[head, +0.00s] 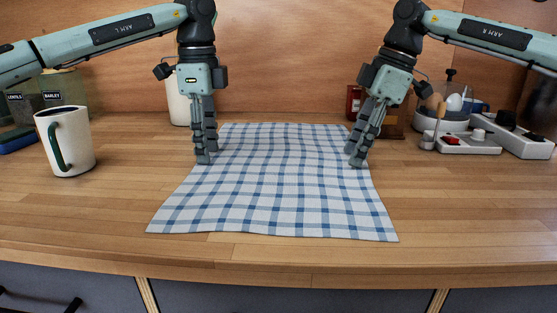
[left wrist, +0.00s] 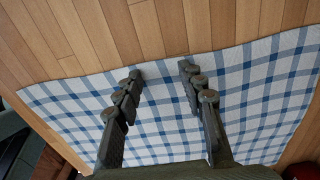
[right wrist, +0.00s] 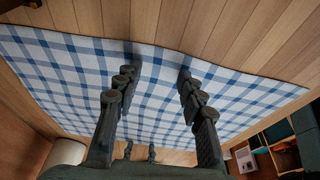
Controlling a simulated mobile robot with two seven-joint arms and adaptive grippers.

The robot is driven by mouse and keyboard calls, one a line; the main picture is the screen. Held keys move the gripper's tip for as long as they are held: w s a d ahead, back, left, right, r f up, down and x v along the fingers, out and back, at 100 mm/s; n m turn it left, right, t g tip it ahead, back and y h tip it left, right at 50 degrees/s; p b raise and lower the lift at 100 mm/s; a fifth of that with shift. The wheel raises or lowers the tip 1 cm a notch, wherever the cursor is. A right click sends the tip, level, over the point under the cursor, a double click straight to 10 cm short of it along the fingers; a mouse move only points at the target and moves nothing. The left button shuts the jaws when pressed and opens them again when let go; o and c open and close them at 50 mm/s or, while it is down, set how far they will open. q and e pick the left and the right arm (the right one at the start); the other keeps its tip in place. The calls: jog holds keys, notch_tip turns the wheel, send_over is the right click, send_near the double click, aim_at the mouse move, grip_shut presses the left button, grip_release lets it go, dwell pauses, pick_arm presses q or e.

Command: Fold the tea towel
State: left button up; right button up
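The tea towel (head: 275,190), white with blue checks, lies flat and spread out on the wooden worktop. My left gripper (head: 203,160) points down at the towel's left edge, towards its far half. In the left wrist view its fingers (left wrist: 160,72) are apart with cloth and the towel's edge between and beneath them. My right gripper (head: 354,160) points down at the right edge, across from the left one. In the right wrist view its fingers (right wrist: 156,75) are apart, with the towel's edge (right wrist: 160,50) between them. Whether the fingertips touch the cloth I cannot tell.
A white mug (head: 72,142) stands at the left, near canisters (head: 60,88) and a blue item (head: 16,139). A white container (head: 178,103) stands behind my left gripper. The front worktop is clear.

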pick_arm(q)
jog(key=shift+f, duration=0.2)
pick_arm(e)
jog(key=shift+f, duration=0.2)
pick_arm(q)
jog(key=c, duration=0.6)
pick_arm(e)
jog(key=c, duration=0.6)
pick_arm(q)
jog(key=shift+f, duration=0.1)
grip_shut()
pick_arm(e)
jog(key=shift+f, duration=0.1)
grip_shut()
